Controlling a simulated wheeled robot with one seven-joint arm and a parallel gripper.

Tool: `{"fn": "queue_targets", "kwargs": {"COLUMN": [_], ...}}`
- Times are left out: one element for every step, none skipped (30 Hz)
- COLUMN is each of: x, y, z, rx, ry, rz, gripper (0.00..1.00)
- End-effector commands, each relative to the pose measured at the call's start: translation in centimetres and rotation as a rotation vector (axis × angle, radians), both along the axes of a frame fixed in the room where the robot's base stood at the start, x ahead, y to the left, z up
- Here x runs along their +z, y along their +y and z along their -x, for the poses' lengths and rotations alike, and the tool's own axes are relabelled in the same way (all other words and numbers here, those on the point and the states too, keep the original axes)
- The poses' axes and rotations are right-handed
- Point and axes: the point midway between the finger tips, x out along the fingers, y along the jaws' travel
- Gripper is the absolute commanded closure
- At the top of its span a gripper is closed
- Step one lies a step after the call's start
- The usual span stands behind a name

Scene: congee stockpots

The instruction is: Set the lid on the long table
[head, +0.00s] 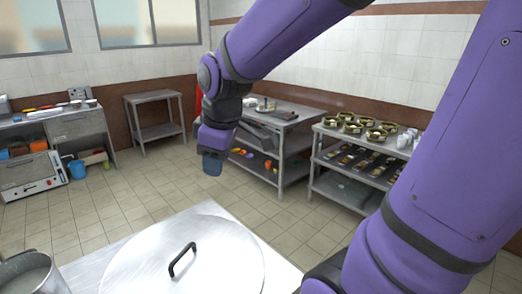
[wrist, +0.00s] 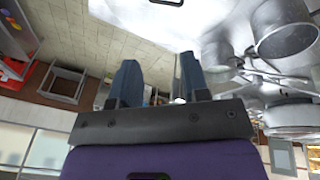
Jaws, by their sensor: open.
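The lid (head: 215,240) is a large round pale metal disc with a dark bar handle (head: 182,260), at the bottom of the head view. It lies flat over a bright steel tabletop (head: 90,284); whether it rests directly on it or on something beneath is hidden. The handle also shows at the top edge of the wrist view (wrist: 166,2). My gripper (head: 212,166) hangs beyond the lid, apart from it, fingers down. In the wrist view my gripper (wrist: 158,78) has its two blue-grey fingers spread with nothing between them.
A shelf rack (head: 350,178) with bowls and cups stands at right, beside a steel table (head: 278,118). A small side table (head: 155,118) and a counter (head: 80,125) stand further back. The tiled floor between is clear.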

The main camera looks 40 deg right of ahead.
Motion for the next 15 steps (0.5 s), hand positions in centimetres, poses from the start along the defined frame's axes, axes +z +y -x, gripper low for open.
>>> {"fn": "queue_targets", "kwargs": {"x": [1.1, 1.6, 2.2, 2.6, 3.0, 3.5, 3.8, 4.1, 4.5, 4.7, 4.9, 5.1, 5.2, 5.3, 5.4], "y": [0.0, 0.0, -0.1, -0.2, -0.2, -0.3, -0.4, -0.5, -0.6, -0.7, -0.8, -0.9, -1.0, -1.0, -1.1], "z": [1.4, 2.1, 3.1, 3.9, 4.6, 5.6, 6.4, 7.1, 8.0, 8.6, 9.2, 9.9, 10.4, 10.8, 11.2], "rx": [-0.061, -0.100, -0.155, -0.195, -0.234, -0.289, -0.326, -0.364, -0.412, -0.443, -0.474, -0.512, -0.536, -0.556, -0.581], "ry": [-0.026, -0.038, -0.053, -0.065, -0.077, -0.092, -0.103, -0.114, -0.126, -0.134, -0.142, -0.150, -0.155, -0.160, -0.166], "rz": [-0.012, -0.021, -0.036, -0.048, -0.061, -0.081, -0.096, -0.111, -0.132, -0.147, -0.162, -0.182, -0.194, -0.205, -0.218], "gripper": [0.58, 0.58, 0.58, 0.58, 0.58, 0.58, 0.58, 0.58, 0.58, 0.58, 0.58, 0.58, 0.58, 0.58, 0.58]}}
